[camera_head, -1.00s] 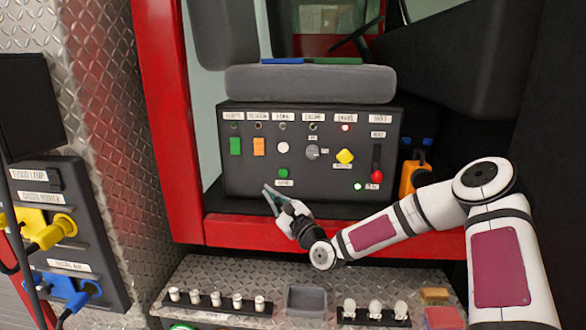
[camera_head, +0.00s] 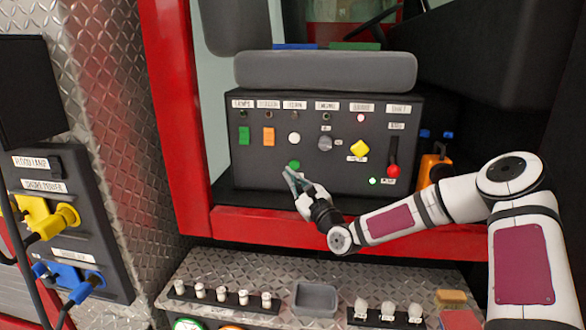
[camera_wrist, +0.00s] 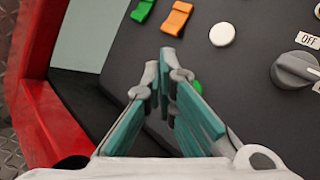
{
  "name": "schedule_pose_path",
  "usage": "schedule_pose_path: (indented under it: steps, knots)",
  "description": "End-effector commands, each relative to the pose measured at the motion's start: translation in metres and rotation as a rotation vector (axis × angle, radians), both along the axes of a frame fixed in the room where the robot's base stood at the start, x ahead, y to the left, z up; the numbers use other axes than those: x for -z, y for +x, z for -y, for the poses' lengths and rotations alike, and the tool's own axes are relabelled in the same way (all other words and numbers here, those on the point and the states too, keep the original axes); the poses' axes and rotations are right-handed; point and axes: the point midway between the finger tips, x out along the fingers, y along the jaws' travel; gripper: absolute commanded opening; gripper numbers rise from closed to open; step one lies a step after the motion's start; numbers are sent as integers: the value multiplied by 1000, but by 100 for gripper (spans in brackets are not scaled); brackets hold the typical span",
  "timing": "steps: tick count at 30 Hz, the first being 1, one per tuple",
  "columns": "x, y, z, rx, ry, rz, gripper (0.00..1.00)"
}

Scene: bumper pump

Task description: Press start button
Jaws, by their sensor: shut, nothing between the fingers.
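A round green button (camera_head: 294,165) sits low on the front of a dark control panel (camera_head: 330,170); its label is not readable, so I cannot confirm that it is the start button. In the wrist view the green button (camera_wrist: 197,87) is partly hidden behind the right finger. My gripper (camera_head: 287,172) is shut and empty, with its fingertips just below and left of the green button in the head view. In the wrist view my gripper's tips (camera_wrist: 162,60) point past the button, to its upper left. I cannot tell whether they touch anything.
The panel also carries a green switch (camera_head: 244,136), an orange switch (camera_head: 269,137), a white button (camera_head: 294,139), a grey knob (camera_head: 325,143), a yellow knob (camera_head: 359,149) and a red-handled lever (camera_head: 393,170). A red frame (camera_head: 330,232) runs below. A grey bin (camera_head: 316,298) stands on the bumper.

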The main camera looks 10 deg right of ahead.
Motion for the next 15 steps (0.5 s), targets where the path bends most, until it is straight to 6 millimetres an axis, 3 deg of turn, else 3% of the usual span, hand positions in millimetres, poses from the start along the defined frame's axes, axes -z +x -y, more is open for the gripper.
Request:
schedule_pose_path:
  steps: [1,6,15]
  knots:
    - [2,11,3,2,-2,3,0]
    - [2,31,11,0,-2,2,0]
    - [1,50,21,1,0,1,0]
